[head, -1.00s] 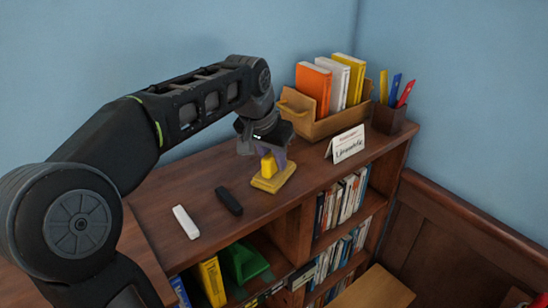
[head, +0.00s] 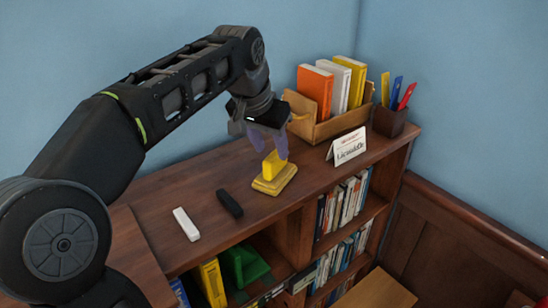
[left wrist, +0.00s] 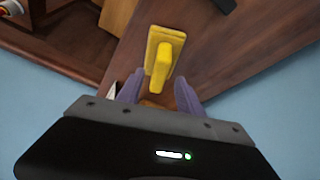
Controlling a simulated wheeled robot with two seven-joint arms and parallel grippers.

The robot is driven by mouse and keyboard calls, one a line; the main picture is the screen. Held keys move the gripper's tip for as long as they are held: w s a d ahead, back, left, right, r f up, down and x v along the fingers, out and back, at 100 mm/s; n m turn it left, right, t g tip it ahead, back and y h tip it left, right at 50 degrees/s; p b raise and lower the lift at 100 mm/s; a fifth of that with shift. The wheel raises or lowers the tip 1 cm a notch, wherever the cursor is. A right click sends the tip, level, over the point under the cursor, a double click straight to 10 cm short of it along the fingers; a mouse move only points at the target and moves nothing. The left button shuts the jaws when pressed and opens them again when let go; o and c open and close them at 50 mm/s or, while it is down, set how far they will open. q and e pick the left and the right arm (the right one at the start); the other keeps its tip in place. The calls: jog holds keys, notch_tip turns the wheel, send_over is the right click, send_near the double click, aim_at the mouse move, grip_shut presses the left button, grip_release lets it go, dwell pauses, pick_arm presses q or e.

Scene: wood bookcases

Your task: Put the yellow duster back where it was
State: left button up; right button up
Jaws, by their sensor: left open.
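The yellow duster (head: 274,176), a flat base with a raised block handle, rests on the bookcase top. It also shows in the left wrist view (left wrist: 164,55), just beyond the fingertips. In the left wrist view the two fingers (left wrist: 158,88) stand either side of the handle's near end, with nothing held. My right gripper is not in view.
A white block (head: 186,224) and a black block (head: 229,203) lie left of the duster. A wooden book holder (head: 340,124), a white card (head: 346,146) and a pen cup (head: 389,121) stand behind and right. Books fill the shelves below.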

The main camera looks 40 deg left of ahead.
pick_arm(q)
jog(key=v, duration=0.6)
jog(key=shift+r+p, duration=0.25)
jog(key=shift+p, duration=0.05)
jog(key=shift+s+f, duration=0.1)
